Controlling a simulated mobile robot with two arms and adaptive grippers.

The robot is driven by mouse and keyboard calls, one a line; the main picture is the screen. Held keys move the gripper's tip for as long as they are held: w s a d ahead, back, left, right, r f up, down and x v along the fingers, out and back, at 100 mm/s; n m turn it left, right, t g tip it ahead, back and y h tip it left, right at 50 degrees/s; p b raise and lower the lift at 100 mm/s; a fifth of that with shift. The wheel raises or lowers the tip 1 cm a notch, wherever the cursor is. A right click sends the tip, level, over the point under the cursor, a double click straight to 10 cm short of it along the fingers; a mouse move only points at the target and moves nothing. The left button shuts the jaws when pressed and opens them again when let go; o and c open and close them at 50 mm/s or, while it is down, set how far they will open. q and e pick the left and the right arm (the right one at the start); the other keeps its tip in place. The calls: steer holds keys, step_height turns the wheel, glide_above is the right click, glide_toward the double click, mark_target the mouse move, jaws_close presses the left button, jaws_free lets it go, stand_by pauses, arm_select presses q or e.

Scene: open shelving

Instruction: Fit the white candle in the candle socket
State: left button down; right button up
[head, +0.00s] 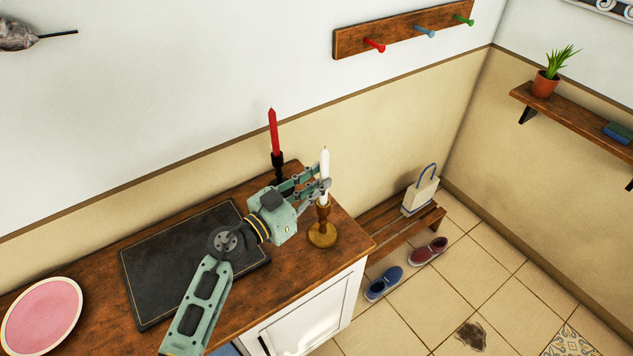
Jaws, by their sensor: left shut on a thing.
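The white candle (325,165) is upright. My left gripper (324,188) is shut on its lower part. The holder stands upright near the right end of the wooden cabinet top. My right gripper is not in view.
A red candle (273,132) stands in a black holder (278,167) behind my gripper. A black mat (150,262) and a pink plate (42,318) lie on the cabinet top (103,300). A low bench (385,232) is to the right.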

arm_select(q)
steer(key=shift+f+b, duration=0.6)
steer(key=shift+f, duration=0.45)
steer(key=c, duration=1.6)
jaws_free()
steer(key=v, duration=1.2)
